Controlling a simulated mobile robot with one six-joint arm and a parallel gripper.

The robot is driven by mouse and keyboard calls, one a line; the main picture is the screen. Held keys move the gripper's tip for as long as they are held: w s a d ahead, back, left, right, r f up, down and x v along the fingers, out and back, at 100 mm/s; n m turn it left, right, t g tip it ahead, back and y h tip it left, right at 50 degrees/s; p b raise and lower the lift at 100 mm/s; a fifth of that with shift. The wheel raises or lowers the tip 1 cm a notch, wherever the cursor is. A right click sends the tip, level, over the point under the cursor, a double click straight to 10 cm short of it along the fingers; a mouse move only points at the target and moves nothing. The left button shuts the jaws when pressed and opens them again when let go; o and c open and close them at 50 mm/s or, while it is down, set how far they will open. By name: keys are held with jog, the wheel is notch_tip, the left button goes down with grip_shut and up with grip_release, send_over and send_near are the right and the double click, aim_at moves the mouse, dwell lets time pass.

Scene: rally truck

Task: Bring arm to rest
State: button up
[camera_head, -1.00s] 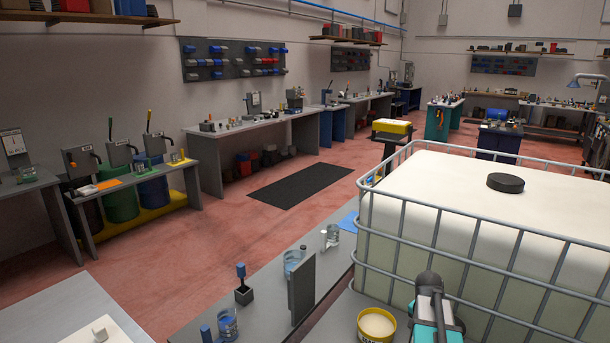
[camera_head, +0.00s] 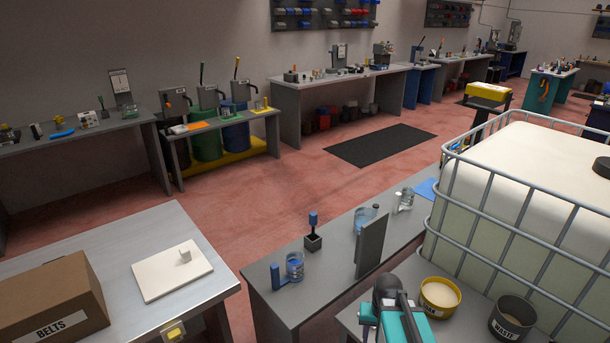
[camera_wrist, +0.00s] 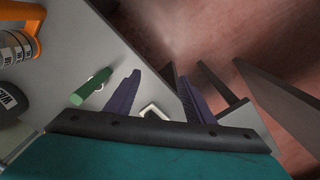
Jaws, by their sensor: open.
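My gripper (camera_wrist: 157,92) shows in the wrist view with its two purple fingers spread apart. The fingers hang above a grey surface (camera_wrist: 140,65) near its edge, with the red floor beyond. A small pale square thing (camera_wrist: 153,111) shows between the finger bases; I cannot tell whether it is touched. A green cylinder (camera_wrist: 92,88) lies left of the left finger, apart from it. In the head view, part of my teal arm (camera_head: 402,325) shows at the bottom, beside the grey bench; the fingertips are hidden there.
A caged white tank (camera_head: 540,185) stands at the right. A yellow tub (camera_head: 440,297) and dark waste pot (camera_head: 512,318) stand near my arm. An upright grey panel (camera_head: 371,243) stands on the bench. A cardboard box (camera_head: 45,305) sits on the left table. The red floor (camera_head: 270,195) beyond is open.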

jog(key=s+a+f+n, duration=0.2)
jog(key=a, duration=0.4)
jog(key=s+f+g+b, duration=0.2)
jog(key=s+f+b, duration=0.4)
jog(key=f, duration=0.6)
jog(key=s+f+g+b, duration=0.1)
jog(key=s+f+b, duration=0.6)
jog(key=s+f, duration=0.3)
jog(key=s+f+g+b, duration=0.2)
jog(key=s+f+b, duration=0.5)
jog(key=f, duration=0.9)
jog(key=shift+s+d+f+g, duration=0.2)
jog(key=shift+s+d+g, duration=0.1)
jog(key=shift+s, duration=0.65)
